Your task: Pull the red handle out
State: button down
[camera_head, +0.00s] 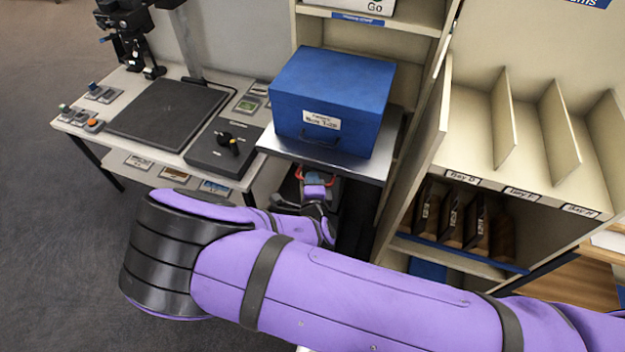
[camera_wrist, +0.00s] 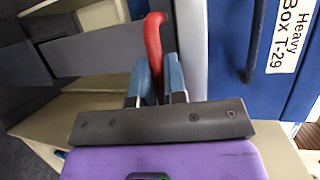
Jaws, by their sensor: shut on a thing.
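The red handle (camera_wrist: 153,40) shows in the wrist view as a curved red bar standing up between my fingers. My gripper (camera_wrist: 155,82) is shut on it, with a blue-grey finger on each side. In the head view a small part of the red handle (camera_head: 299,173) shows just below the front edge of the metal shelf, next to my gripper (camera_head: 316,179). My purple arm reaches across the lower part of the head view. The handle's lower end and its mounting are hidden.
A blue box (camera_head: 335,92) labelled Box T-29 stands on the metal shelf (camera_head: 285,148), above the handle. A work table (camera_head: 90,125) with a black pad is on the left. A cream shelf unit with bays (camera_head: 480,184) stands on the right. Open floor (camera_head: 50,240) lies at the left front.

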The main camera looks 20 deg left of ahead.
jog(key=shift+s+a+f, duration=0.1)
jog(key=shift+s+a, duration=0.05)
jog(key=shift+s, duration=2.3)
jog(key=c, duration=1.2)
grip_release()
jog(key=shift+s, duration=0.1)
